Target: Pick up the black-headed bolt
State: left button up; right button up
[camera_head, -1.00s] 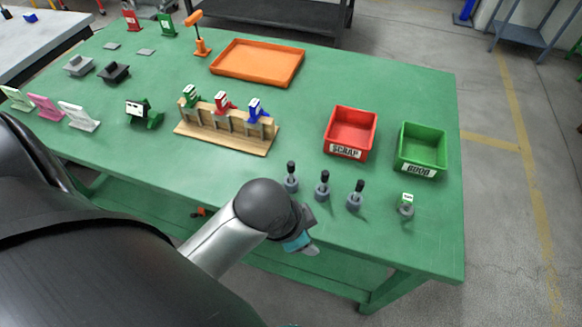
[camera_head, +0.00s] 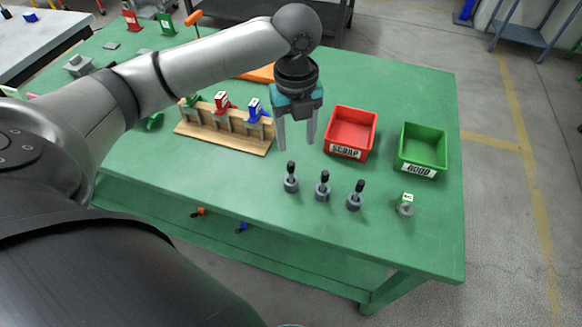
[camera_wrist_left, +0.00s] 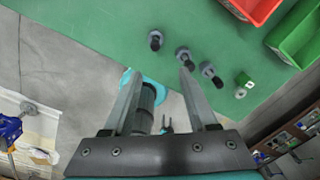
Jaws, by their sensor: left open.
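Three black-headed bolts stand upright in round grey bases near the front edge of the green table: a left one (camera_head: 291,178), a middle one (camera_head: 323,187) and a right one (camera_head: 356,196). The left wrist view also shows the left (camera_wrist_left: 155,40), middle (camera_wrist_left: 184,57) and right (camera_wrist_left: 210,74) ones. I cannot tell which one the task means. My left gripper (camera_head: 296,146) is open and empty, pointing down above the table, behind the left bolt in the head view. Its two fingers (camera_wrist_left: 160,72) show apart in the left wrist view.
A red SCRAP bin (camera_head: 348,151) and a green GOOD bin (camera_head: 420,172) stand behind the bolts. A small green-and-white tagged part (camera_head: 406,204) stands at their right. A wooden rack (camera_head: 222,139) with coloured pieces is at left. My arm partly hides the orange tray (camera_head: 258,74).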

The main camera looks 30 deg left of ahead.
aim_at(291, 172)
pick_arm(q)
jog(key=shift+m, duration=0.3)
jog(key=f, duration=0.3)
jog(key=a+f+b, duration=0.1)
jog(key=f, duration=0.1)
jog(key=f+b, duration=0.1)
jog(key=f, duration=0.2)
jog(key=shift+w+a+f, duration=0.2)
jog(key=shift+a+f, duration=0.05)
jog(key=shift+f, duration=0.1)
notch_tip(291, 172, down, 5)
jog(key=shift+w+f+b, duration=0.1)
jog(key=shift+f+b, duration=0.05)
jog(key=shift+b, duration=0.75)
grip_shut()
